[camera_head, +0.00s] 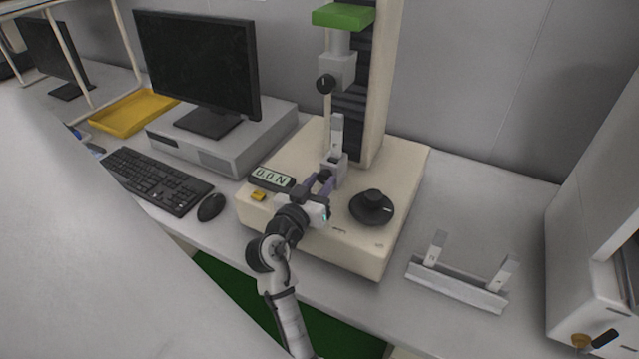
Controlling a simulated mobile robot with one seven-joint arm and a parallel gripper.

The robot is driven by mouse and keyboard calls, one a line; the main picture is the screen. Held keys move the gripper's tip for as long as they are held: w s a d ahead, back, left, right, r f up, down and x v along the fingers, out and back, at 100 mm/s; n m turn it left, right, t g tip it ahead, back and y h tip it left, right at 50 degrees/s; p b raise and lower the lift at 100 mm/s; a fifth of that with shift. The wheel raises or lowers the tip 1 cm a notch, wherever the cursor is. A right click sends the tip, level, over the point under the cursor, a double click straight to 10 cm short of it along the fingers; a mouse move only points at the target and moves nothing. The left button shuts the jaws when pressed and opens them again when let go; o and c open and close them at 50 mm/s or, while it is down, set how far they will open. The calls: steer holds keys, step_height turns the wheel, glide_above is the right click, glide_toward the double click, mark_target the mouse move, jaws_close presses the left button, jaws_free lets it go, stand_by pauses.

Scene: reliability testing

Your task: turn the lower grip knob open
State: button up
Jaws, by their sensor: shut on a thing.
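A cream testing machine (300,160) stands on the bench. Its upper grip has a black knob (325,84) on the left side of a grey block. The lower grip (337,160) is a grey block with an upright jaw piece, low in front of the column. My gripper (325,180) is at the front left of the lower grip. It is shut on the dark lower grip knob (324,175), which is mostly hidden between the purple-tinted fingers. How far the knob is turned cannot be told.
A black round dial (371,207) sits right of my gripper on the machine base. A small display (271,178) and a yellow button (258,196) are to the left. A metal holder (458,285) lies at the right. A monitor (198,65), keyboard (155,180) and mouse (211,207) are left.

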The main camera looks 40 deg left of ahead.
steer(key=shift+n, duration=1.2)
steer(key=o, duration=1)
steer(key=shift+c, duration=0.2)
steer(key=shift+s+f, duration=0.1)
steer(key=shift+s, duration=0.4)
steer(key=b+v, duration=0.3)
steer(key=v, duration=1)
steer(key=shift+b, duration=0.4)
